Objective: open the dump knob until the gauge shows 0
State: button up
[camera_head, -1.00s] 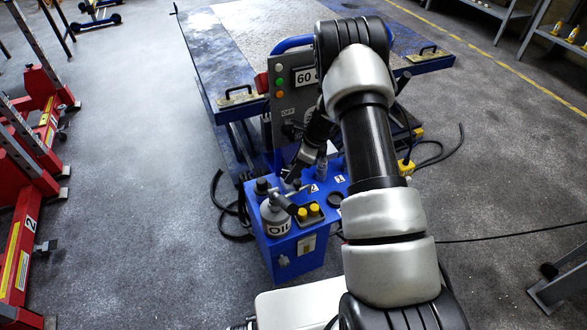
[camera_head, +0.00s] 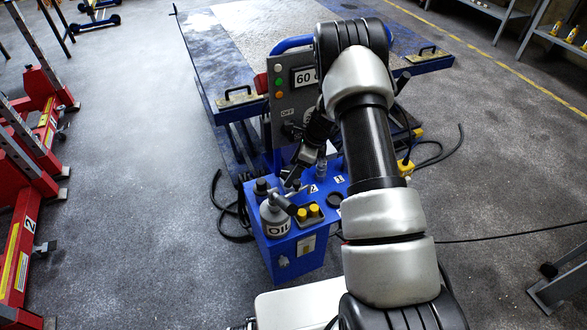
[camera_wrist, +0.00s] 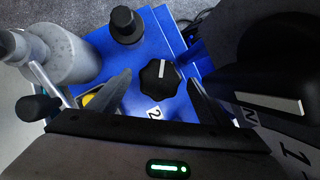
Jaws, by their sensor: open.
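The gauge display (camera_head: 304,76) on the upright grey panel reads 60, with the part right of it hidden behind my arm. In the wrist view, a black lobed knob (camera_wrist: 161,81) with a white line sits on the blue unit (camera_wrist: 130,68), beside a label 2. I cannot tell for sure that it is the dump knob. My gripper (camera_wrist: 160,77) is open, with one finger on each side of this knob and no visible contact. In the head view my gripper (camera_head: 293,179) is over the blue unit, and the knob there is hard to make out.
An oil bottle (camera_head: 275,219), a black-gripped lever (camera_head: 284,203) and yellow buttons (camera_head: 309,212) crowd the unit's near left. A black cap (camera_wrist: 127,25) stands behind the lobed knob. A large black rotary switch (camera_wrist: 285,60) is close on the right in the wrist view.

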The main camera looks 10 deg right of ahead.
jog(key=p+v, duration=0.2)
jog(key=v, duration=1.5)
jog(key=shift+d+r, duration=0.15)
jog(key=shift+d, duration=0.05)
jog(key=shift+a, duration=0.1)
